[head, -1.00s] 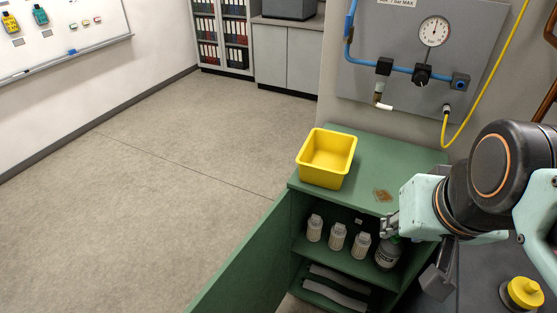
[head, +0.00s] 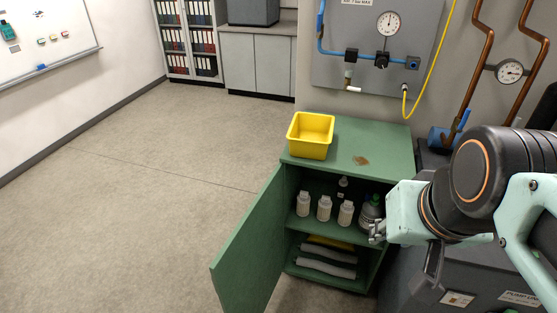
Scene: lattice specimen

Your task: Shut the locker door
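The green locker (head: 397,147) stands against the wall with its front open. Its green door (head: 248,245) is hinged on the left side and stands wide open, swung out toward the lower left. My gripper (head: 376,232) is at the right side of the locker opening, in front of the dark grey bottle with a green cap (head: 370,212) in this view. It is well apart from the door. Its fingers are small and seen side-on, so I cannot tell whether they are open or shut.
White bottles (head: 324,208) stand on the upper shelf; folded cloths (head: 328,257) lie below. A yellow bin (head: 311,136) sits on the locker top. A dark grey unit (head: 420,280) is at the right, under my arm. The floor (head: 130,200) left of the door is clear.

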